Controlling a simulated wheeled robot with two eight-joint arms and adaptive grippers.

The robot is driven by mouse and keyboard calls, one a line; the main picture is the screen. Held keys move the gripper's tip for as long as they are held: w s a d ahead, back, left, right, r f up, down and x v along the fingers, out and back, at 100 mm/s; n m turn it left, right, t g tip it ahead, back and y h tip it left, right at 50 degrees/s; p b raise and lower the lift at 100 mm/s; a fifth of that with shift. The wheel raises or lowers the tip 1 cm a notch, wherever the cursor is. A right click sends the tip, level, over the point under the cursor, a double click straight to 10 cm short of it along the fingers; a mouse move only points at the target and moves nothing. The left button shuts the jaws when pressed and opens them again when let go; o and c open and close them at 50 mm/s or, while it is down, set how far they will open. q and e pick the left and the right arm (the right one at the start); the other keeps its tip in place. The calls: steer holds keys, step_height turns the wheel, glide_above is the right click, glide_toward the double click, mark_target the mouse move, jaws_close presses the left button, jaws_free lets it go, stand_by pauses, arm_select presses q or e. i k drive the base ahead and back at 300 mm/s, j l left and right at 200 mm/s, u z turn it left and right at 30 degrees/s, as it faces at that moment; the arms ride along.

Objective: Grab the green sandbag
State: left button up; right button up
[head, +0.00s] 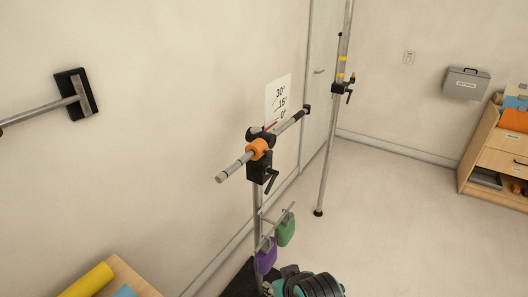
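The green sandbag (286,231) hangs from a short metal bar on a stand, right of the image centre and low in the head view. A purple bag (266,256) hangs on the same bar, just in front and to the left. The stand (257,205) has an upright pole and a tilted cross rod with an orange collar and black clamps.
A wooden drawer unit (497,155) is at the right, and a wooden top with a yellow roll (88,281) at lower left.

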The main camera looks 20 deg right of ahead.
mark_target(285, 231)
steer(key=l, duration=0.4)
steer(key=i+l, duration=0.1)
steer(key=l, duration=0.3)
steer(key=i+l, duration=0.15)
steer(key=l, duration=0.3)
steer(key=i+l, duration=0.15)
steer(key=l, duration=0.3)
steer(key=i+l+u, duration=0.1)
steer(key=l, duration=0.3)
steer(key=i+l, duration=0.15)
steer(key=l, duration=0.3)
steer(key=i+l, duration=0.1)
steer(key=l, duration=0.35)
steer(key=i, duration=0.15)
